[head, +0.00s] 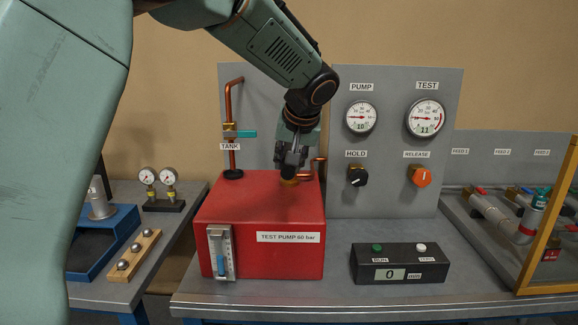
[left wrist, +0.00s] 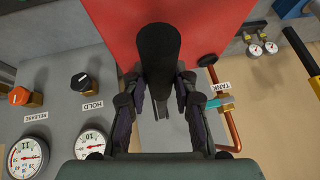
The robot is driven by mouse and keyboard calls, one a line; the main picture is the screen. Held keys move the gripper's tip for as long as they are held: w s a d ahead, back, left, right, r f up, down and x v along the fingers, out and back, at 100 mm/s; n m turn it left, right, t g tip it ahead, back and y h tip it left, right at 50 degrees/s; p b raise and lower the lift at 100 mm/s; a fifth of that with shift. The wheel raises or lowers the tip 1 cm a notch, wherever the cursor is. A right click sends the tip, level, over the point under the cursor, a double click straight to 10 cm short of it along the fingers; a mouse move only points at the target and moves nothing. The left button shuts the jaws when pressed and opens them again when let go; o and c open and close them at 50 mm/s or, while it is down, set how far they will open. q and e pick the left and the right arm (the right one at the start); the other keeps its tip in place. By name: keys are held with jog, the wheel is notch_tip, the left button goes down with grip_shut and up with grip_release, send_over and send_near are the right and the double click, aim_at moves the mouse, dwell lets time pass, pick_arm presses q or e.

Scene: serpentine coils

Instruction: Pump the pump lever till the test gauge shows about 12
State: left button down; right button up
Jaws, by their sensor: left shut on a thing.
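The red pump box (head: 215,215), labelled TEST PUMP 60 bar, stands on the bench. My left gripper (head: 290,160) is just above its top, shut on the black grip of the pump lever (head: 288,173). In the left wrist view the grip (left wrist: 158,45) is a dark cylinder between the fingers (left wrist: 162,85); much of the lever is hidden in the head view. The test gauge (head: 426,118) on the grey panel shows 11 in its number window. The pump gauge (head: 361,118) shows 10. My right gripper is not in view.
A black HOLD knob (head: 357,176) and an orange RELEASE knob (head: 420,176) sit below the gauges. A black timer box (head: 400,264) reads 0. A copper pipe with a teal-handled TANK valve (head: 240,133) rises behind the box. Pipework (head: 497,217) stands at right.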

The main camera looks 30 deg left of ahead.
pick_arm(q)
jog(key=shift+s+f, duration=0.15)
jog(key=shift+f, duration=0.15)
jog(key=c, duration=1.5)
grip_release()
jog(key=o, duration=0.4)
jog(key=shift+d+r, duration=0.15)
jog(key=shift+o, duration=0.2)
jog(key=shift+r, duration=0.1)
jog(key=v, duration=1.1)
jog(key=shift+r, duration=0.4)
jog(key=shift+s+d, duration=0.1)
jog(key=shift+s, duration=0.05)
